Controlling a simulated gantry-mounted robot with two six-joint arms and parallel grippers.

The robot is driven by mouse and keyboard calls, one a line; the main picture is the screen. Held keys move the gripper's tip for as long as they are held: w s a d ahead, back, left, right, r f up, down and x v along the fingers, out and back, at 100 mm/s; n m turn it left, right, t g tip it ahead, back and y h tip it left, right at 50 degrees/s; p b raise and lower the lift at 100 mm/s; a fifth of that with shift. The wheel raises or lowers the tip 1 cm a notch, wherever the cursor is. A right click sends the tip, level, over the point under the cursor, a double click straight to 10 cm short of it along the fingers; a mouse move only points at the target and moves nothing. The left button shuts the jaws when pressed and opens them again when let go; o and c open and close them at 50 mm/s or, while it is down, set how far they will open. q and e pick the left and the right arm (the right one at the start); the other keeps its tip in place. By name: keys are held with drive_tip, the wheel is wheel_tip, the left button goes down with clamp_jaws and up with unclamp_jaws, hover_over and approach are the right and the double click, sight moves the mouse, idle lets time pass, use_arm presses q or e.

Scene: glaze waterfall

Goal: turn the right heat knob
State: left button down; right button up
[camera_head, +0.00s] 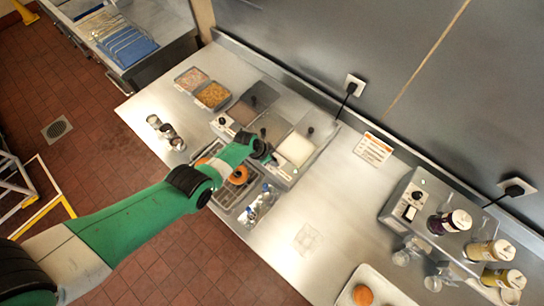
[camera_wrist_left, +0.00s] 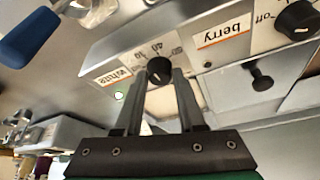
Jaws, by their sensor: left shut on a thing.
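The glaze warmer stands mid-counter in the head view, with a white well (camera_head: 295,149) at its right end. In the left wrist view its front panel shows upside down, with "white" and "berry" labels. My left gripper (camera_head: 265,153) is at the panel; in the left wrist view its fingers (camera_wrist_left: 160,82) are shut on the black heat knob (camera_wrist_left: 159,70) beside the "white" label (camera_wrist_left: 115,77). In the head view my left arm hides this knob. Another black knob (camera_wrist_left: 297,20) sits beyond the "berry" label (camera_wrist_left: 222,36). My right gripper is not in view.
A rack with orange rings (camera_head: 238,175) lies under my left arm. Small blue-topped bottles (camera_head: 258,207) stand close by. Topping trays (camera_head: 213,96) are at the back left. A second appliance (camera_head: 408,205) with several jars is at the right. The counter between them is mostly clear.

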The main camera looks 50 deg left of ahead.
use_arm(q)
drive_tip(key=n+y, duration=0.1)
drive_tip(key=n, duration=0.1)
drive_tip(key=shift+d+n, duration=0.15)
drive_tip(key=shift+n, duration=0.25)
drive_tip(key=shift+n+y, duration=0.4)
drive_tip(key=shift+n, duration=0.5)
drive_tip(key=n+y, duration=0.1)
drive_tip(key=n, duration=0.1)
drive_tip(key=n+y+b, duration=0.1)
drive_tip(key=n, duration=0.2)
drive_tip(key=shift+d+f+g, duration=0.15)
drive_tip(key=shift+g, duration=0.15)
drive_tip(key=shift+n+g+y+b, duration=0.4)
drive_tip(key=shift+n+g+b, duration=0.1)
drive_tip(key=shift+n, duration=1.3)
drive_tip(key=c, duration=0.5)
unclamp_jaws()
drive_tip(key=shift+w, duration=0.1)
